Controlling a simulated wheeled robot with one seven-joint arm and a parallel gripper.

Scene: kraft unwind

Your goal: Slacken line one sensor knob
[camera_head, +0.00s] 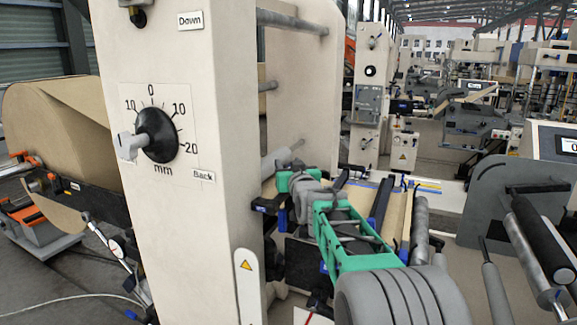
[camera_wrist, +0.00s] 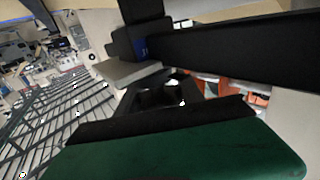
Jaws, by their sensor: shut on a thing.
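My arm, grey and green, reaches from the lower right of the head view to the right side of the cream machine column (camera_head: 165,240). My gripper (camera_head: 281,186) is at its far end, among dark rails beside the column. In the wrist view, my green and black gripper (camera_wrist: 165,98) is shut on a small dark piece, which seems to be the sensor knob (camera_wrist: 158,92). Deep shadow hides the exact grip. A black bar (camera_wrist: 240,45) and a pale grey block (camera_wrist: 128,72) are close to the knob. In the head view I cannot make out the knob.
The column carries a black dial (camera_head: 157,135) with a millimetre scale and a grey pointer handle. A large brown paper roll (camera_head: 60,130) stands left. A grey panel with rollers (camera_head: 535,235) stands at the right, near my arm. More machines fill the background.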

